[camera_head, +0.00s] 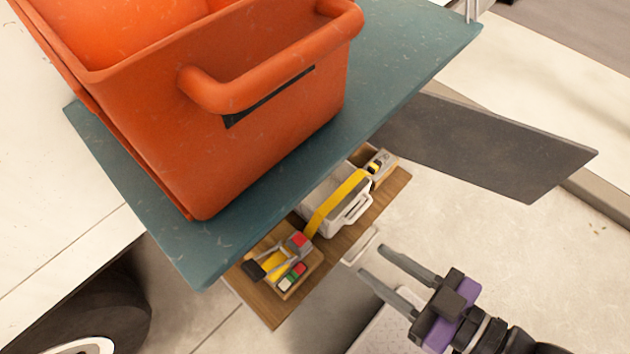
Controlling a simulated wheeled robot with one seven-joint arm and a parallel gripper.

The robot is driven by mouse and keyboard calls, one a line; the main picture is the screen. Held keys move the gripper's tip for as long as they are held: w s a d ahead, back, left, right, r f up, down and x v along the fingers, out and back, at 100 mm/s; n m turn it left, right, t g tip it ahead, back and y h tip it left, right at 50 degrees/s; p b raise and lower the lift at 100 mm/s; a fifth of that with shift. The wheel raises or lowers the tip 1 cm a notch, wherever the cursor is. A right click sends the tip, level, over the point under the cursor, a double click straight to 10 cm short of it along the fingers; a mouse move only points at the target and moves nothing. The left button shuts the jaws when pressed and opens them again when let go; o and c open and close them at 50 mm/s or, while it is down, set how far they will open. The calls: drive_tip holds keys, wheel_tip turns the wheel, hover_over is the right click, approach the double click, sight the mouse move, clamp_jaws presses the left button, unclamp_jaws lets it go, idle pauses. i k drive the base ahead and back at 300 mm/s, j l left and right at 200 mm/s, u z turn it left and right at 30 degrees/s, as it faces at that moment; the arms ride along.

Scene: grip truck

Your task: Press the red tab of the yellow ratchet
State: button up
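A yellow strap (335,204) runs over a white case (346,213) on a wooden shelf (345,242) below a teal deck. At the strap's lower left end, a small red piece (298,240) sits over a small tray (308,270), beside grey metal and yellow parts. I cannot tell for sure whether this is the ratchet's red tab. A second red patch (299,269) lies lower in the tray. My gripper (373,262) is open and empty, its two grey fingers apart, to the right of the tray and just off the shelf's front edge.
A large orange bin (240,150) stands on the teal deck (400,80), which overhangs the shelf's back. A dark grey panel (485,145) juts out at right. A yellow and grey item (379,165) sits at the shelf's right end. Pale floor lies open at right.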

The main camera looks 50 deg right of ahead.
sight(298, 239)
drive_tip(key=k+j, duration=0.35)
drive_tip(key=k+j+z, duration=0.1)
drive_tip(key=k+z, duration=0.15)
drive_tip(key=k, duration=0.2)
drive_tip(key=k+z, duration=0.25)
drive_tip(key=k, duration=0.2)
